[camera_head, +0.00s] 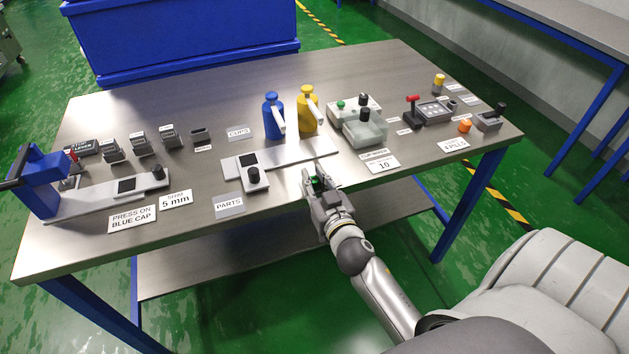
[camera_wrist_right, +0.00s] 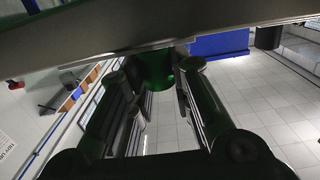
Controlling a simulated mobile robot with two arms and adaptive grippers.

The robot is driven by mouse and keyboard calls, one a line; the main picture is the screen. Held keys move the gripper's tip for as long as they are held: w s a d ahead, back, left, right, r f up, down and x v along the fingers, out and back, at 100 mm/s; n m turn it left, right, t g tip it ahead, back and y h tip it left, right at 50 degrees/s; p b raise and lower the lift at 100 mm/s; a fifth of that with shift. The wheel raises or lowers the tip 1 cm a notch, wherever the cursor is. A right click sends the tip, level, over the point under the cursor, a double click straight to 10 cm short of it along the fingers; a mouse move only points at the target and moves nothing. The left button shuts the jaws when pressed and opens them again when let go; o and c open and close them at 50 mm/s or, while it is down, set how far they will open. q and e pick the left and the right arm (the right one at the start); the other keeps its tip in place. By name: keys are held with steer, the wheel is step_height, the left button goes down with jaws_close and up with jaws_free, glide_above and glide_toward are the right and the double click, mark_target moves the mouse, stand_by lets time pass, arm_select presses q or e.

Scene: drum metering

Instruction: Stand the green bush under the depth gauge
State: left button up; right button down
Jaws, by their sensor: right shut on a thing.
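My right gripper (camera_head: 317,180) is at the front edge of the table, shut on the green bush (camera_head: 316,183). The bush is small, and the fingers hide much of it. In the right wrist view the green bush (camera_wrist_right: 156,68) shows between the fingertips, below a broad grey surface that crosses the top. No label in view names the depth gauge, so I cannot tell which device it is. A small device with a black knob (camera_head: 254,175) stands left of my right gripper by a pale base plate (camera_head: 290,155). My left gripper is not in view.
Blue (camera_head: 272,115) and yellow (camera_head: 308,108) bottles stand behind the plate. A blue press (camera_head: 40,180) is at the far left. Boxes with buttons (camera_head: 365,128) and a red-topped lever (camera_head: 412,110) are at the right. A "PARTS" label (camera_head: 230,206) lies near the front edge.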

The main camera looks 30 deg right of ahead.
steer(key=shift+f, duration=0.1)
steer(key=c, duration=1.3)
jaws_free()
steer(key=b+v, duration=0.1)
steer(key=v, duration=0.5)
steer(key=b+v, duration=0.1)
steer(key=v, duration=0.5)
steer(key=shift+r, duration=0.2)
steer(key=shift+f, duration=0.1)
